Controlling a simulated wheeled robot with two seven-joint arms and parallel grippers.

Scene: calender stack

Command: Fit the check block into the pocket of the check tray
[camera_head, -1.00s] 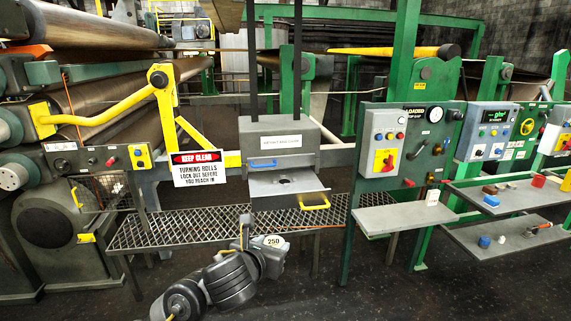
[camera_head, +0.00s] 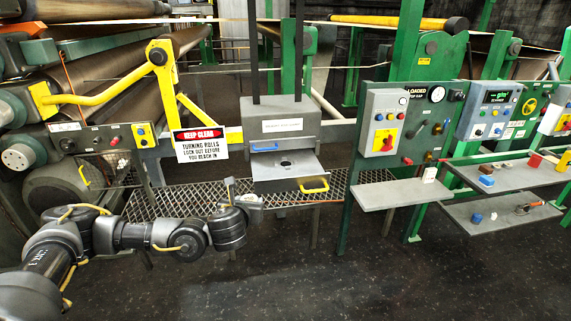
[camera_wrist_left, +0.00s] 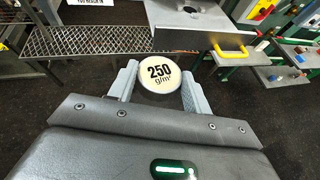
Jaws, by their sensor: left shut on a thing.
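The check block, a round disc with a cream face reading "250 g/m²" (camera_wrist_left: 160,70), is between the two fingers of my left gripper (camera_wrist_left: 160,90), which is shut on it. In the head view my left gripper (camera_head: 250,203) is in front of and below the check tray (camera_head: 300,171), apart from it. The block's face cannot be made out there. The tray is a grey plate pulled out of a grey housing, with a yellow handle and a dark pocket (camera_head: 286,163). The tray also shows at the top of the wrist view (camera_wrist_left: 168,14). My right gripper is not in view.
A mesh walkway (camera_head: 175,200) runs under the tray. A "KEEP CLEAR" sign (camera_head: 201,144) hangs to its left, near large rolls. A blue handle (camera_head: 264,149) is on the housing. Grey shelves (camera_head: 385,195) stand to the right, some with small parts. The floor in front is open.

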